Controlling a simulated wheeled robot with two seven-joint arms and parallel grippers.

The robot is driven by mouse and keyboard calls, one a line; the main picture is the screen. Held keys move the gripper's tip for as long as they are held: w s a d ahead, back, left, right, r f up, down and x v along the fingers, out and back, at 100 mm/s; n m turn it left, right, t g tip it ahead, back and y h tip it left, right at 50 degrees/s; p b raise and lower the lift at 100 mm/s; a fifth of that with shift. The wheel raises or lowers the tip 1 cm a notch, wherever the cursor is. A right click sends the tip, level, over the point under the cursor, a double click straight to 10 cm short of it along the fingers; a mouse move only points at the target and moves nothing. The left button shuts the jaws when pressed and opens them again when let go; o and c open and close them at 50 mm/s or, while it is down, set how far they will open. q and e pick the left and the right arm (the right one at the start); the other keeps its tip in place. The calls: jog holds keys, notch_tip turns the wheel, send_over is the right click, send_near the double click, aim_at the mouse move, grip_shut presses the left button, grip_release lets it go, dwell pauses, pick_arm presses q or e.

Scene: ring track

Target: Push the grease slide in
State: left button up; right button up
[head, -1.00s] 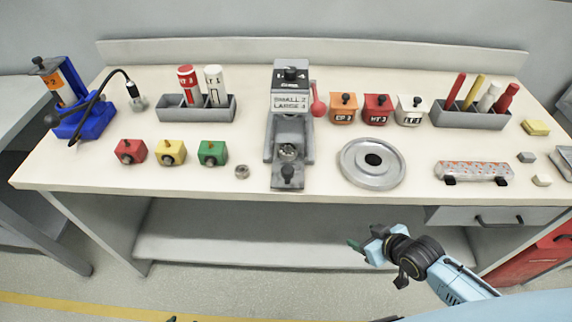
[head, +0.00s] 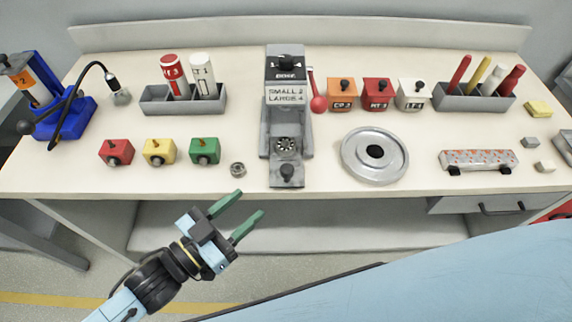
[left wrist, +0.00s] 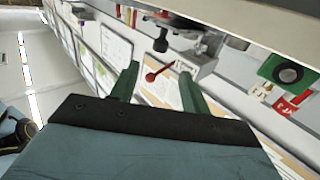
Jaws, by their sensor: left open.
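The grey greasing press (head: 285,98), marked "SMALL 2 LARGE 4", stands at the middle of the bench. Its slide (head: 287,179) sticks out at the front, with a dark knob (head: 287,170) on its front end. A round ringed part (head: 286,146) sits behind the knob, at the press opening. My left gripper (head: 251,205) is open and empty, in front of the bench edge, left of and nearer than the slide. In the left wrist view its green fingers (left wrist: 159,72) are apart, with the press's red lever ball (left wrist: 150,77) beyond them. My right gripper is out of view.
A small metal ring (head: 238,169) and a green block (head: 205,151) lie left of the slide. A round grey plate (head: 350,165) lies to its right. The bench's front edge lies between my left gripper and the slide.

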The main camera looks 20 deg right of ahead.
aim_at(282, 175)
pick_arm(q)
jog(key=b+x, duration=0.1)
jog(key=x, duration=1.1)
jog(key=shift+w+d+f, duration=0.1)
jog(key=shift+w+d, duration=0.05)
jog(key=shift+d, duration=0.1)
jog(key=shift+c, duration=0.3)
grip_shut()
